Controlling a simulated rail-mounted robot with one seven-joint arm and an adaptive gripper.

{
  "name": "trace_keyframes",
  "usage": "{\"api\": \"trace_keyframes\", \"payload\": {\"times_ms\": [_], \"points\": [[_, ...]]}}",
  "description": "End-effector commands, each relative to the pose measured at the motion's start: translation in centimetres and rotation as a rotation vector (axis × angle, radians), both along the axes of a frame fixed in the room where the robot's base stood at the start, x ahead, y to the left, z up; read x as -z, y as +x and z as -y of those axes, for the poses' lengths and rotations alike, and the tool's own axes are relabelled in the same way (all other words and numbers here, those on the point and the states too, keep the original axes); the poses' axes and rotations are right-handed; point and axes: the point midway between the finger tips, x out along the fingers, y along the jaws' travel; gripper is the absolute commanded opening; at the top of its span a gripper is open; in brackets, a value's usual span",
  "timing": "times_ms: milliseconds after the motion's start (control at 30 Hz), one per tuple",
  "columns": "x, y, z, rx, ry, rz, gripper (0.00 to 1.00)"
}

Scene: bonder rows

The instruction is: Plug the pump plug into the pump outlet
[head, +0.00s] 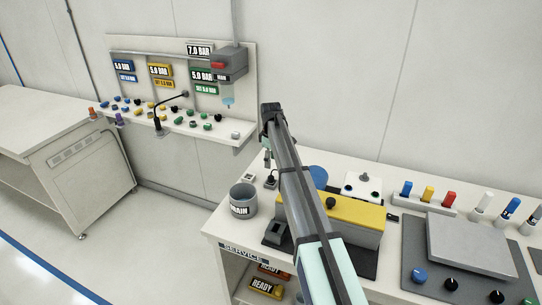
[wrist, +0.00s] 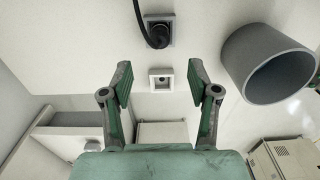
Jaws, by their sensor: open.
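My gripper (wrist: 160,72) is open and empty, with its two fingers spread wide in the wrist view. In the head view my gripper (head: 267,160) hangs over the back left of the service bench. A black plug with a thick black cable (wrist: 157,33) sits in a grey square socket, beyond the fingertips. It also shows in the head view as a small dark knob (head: 271,180). A small white square outlet (wrist: 160,79) with a dark recess appears between the fingertips, apart from them; it also shows in the head view (head: 248,178). No label tells which socket is the pump's.
A grey cup marked DRAIN (head: 243,200) stands close by; it also fills the right of the wrist view (wrist: 270,64). A yellow-topped box (head: 345,212) lies right of my gripper.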

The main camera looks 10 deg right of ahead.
Motion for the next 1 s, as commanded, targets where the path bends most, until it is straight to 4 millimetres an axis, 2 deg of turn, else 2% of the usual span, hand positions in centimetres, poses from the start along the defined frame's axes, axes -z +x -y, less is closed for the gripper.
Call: {"api": "trace_keyframes", "payload": {"times_ms": [33, 500, 733, 1000], "points": [[1.1, 0.0, 0.0, 0.000, 0.000, -0.001, 0.60], [7.3, 0.0, 0.0, 0.000, 0.000, -0.001, 0.60], [9.3, 0.0, 0.0, 0.000, 0.000, 0.000, 0.60], [9.9, 0.0, 0.0, 0.000, 0.000, 0.000, 0.60]]}}
